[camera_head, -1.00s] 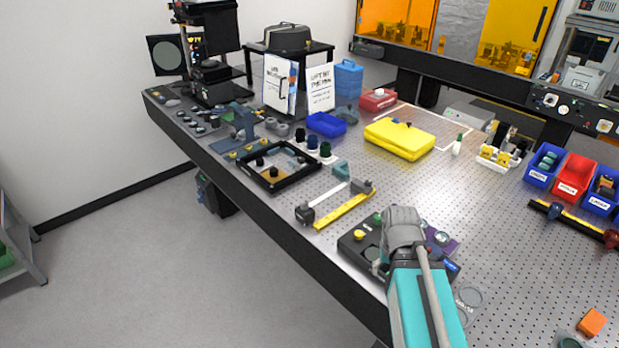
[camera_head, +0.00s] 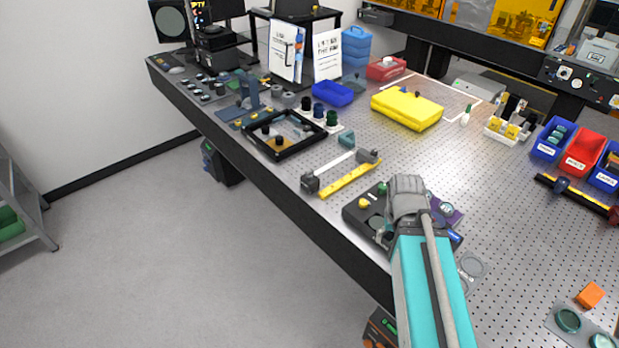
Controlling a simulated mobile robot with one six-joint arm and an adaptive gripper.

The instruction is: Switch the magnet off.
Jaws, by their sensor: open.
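No part is clearly recognisable as the magnet or its switch at this size. My gripper (camera_head: 408,192) is over a dark box (camera_head: 362,220) near the table's front edge. The box has a yellow knob (camera_head: 364,203), a green knob (camera_head: 382,188) and a round disc on its top. My arm and gripper hide the right part of the box. The fingertips are hidden behind the gripper body, so I cannot tell whether they touch anything. A blue-grey stand (camera_head: 250,92) with a post is farther back on the left.
A yellow and dark bar fixture (camera_head: 350,180) lies left of the box, with a black square frame (camera_head: 284,136) behind it. A yellow case (camera_head: 407,108) and a blue bin (camera_head: 333,94) stand farther back.

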